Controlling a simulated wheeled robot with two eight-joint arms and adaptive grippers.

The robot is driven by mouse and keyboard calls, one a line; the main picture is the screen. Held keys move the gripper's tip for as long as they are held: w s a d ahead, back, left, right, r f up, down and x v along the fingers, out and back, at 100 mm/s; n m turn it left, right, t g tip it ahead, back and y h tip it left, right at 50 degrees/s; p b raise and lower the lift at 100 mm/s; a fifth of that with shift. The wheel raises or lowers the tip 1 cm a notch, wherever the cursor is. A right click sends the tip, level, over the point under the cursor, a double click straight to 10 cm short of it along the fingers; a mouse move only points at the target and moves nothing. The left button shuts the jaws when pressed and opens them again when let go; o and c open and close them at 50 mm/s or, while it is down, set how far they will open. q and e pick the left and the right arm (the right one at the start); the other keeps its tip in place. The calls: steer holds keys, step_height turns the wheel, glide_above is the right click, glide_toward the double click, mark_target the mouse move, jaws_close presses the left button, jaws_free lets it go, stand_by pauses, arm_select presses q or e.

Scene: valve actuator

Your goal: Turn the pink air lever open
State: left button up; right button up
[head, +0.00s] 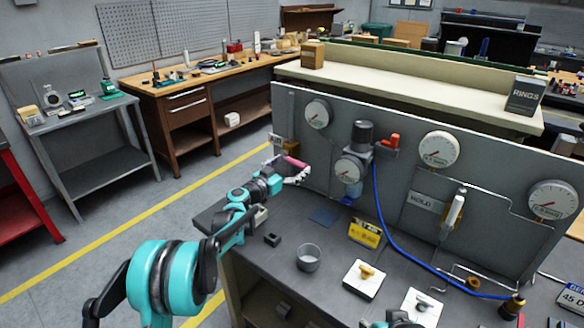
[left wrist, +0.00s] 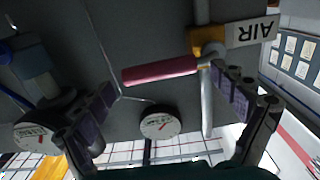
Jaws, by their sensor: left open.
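The pink air lever (head: 295,162) is at the left end of the grey panel, near the AIR label (head: 277,142). In the left wrist view the pink lever (left wrist: 160,72) lies nearly level in that picture, sticking out sideways from an orange-yellow valve body (left wrist: 208,40) on a grey pipe. The AIR label (left wrist: 252,33) appears upside down there. My left gripper (head: 297,174) is at the lever. Its fingers also show in the left wrist view (left wrist: 168,98), spread apart, with the lever across the gap; contact is unclear. My right gripper's fingers do not show.
The panel (head: 400,170) carries several gauges, a dark regulator (head: 361,137), a blue hose (head: 385,215) and a HOLD plate (head: 424,202). Open floor lies left.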

arm_select(q)
steer(key=shift+s+r, duration=0.1)
steer(key=c, duration=1.7)
steer(key=shift+r, duration=0.15)
steer(key=shift+w+a+r+n+p, duration=0.7)
steer(key=shift+a+r+n+p, duration=0.35)
steer(key=shift+n, duration=1.8)
steer(key=shift+w+a+r+n+p, duration=0.85)
steer(key=shift+r+n+p, duration=0.3)
steer(key=shift+n, duration=1.65)
steer(key=shift+w+a+r+n+p, duration=0.6)
steer(key=shift+a+r+n+p, duration=0.5)
steer(key=shift+n, duration=1.75)
steer(key=shift+d, duration=0.1)
